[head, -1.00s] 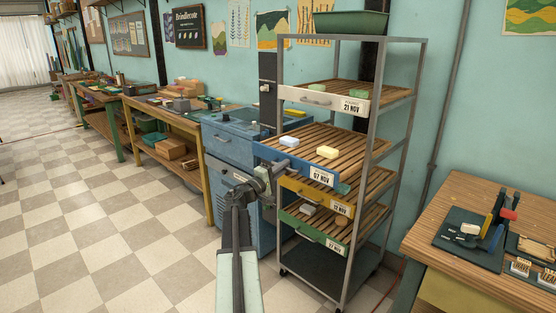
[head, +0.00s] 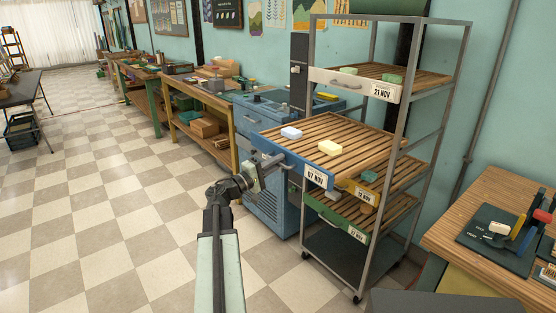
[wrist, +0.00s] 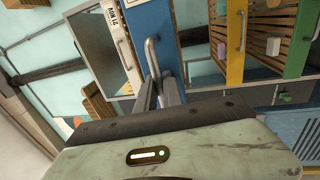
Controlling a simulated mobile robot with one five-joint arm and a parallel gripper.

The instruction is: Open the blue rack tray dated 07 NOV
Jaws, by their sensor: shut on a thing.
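The blue tray (head: 290,162) with the 07 NOV label (head: 316,177) sticks well out of the front of the metal rack, above the yellow tray. A white soap bar (head: 291,133) and a pale yellow one (head: 330,147) lie on its wooden slats. My gripper (head: 262,166) is at the tray's front and shut on its grey handle (head: 272,161). In the wrist view the blue front (wrist: 153,22) stands upright in the picture, with the bar handle (wrist: 152,58) between my fingers (wrist: 158,92). The gripper hides part of the handle.
The white 21 NOV tray (head: 352,85) is above; the yellow tray (head: 352,188) and green tray (head: 335,215) are below, less far out. A blue cabinet (head: 262,120) stands behind left, a wooden bench (head: 500,200) at right. The checkered floor (head: 110,220) at left is open.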

